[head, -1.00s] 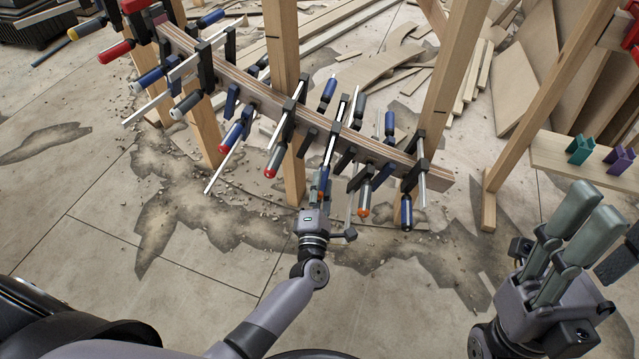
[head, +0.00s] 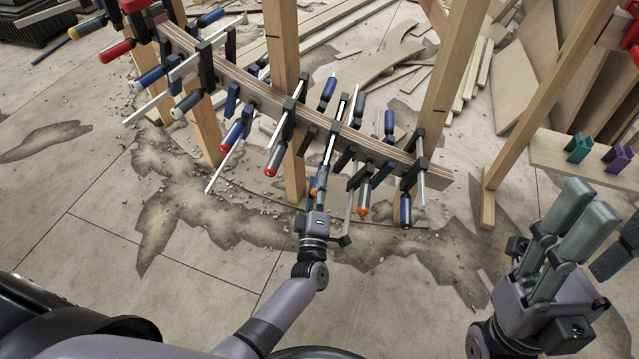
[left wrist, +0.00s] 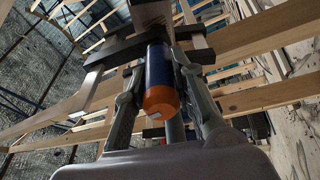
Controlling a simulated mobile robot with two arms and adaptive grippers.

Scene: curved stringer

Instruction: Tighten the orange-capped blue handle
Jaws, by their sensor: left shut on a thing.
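The orange-capped blue handle (left wrist: 160,80) fills the middle of the left wrist view, its orange end cap (left wrist: 160,100) facing the camera. Grey fingers of my left gripper (left wrist: 163,88) stand on both sides of it and are shut on it. In the head view my left gripper (head: 318,188) reaches up to this handle from below, at the lower side of the curved wooden stringer (head: 270,97). The fingers hide most of the handle there; a bit of orange shows. My right gripper (head: 588,225) is at the right, its fingers apart and empty.
Several clamps line the stringer. Wooden posts (head: 283,90) hold the stringer. The floor in front is clear apart from debris.

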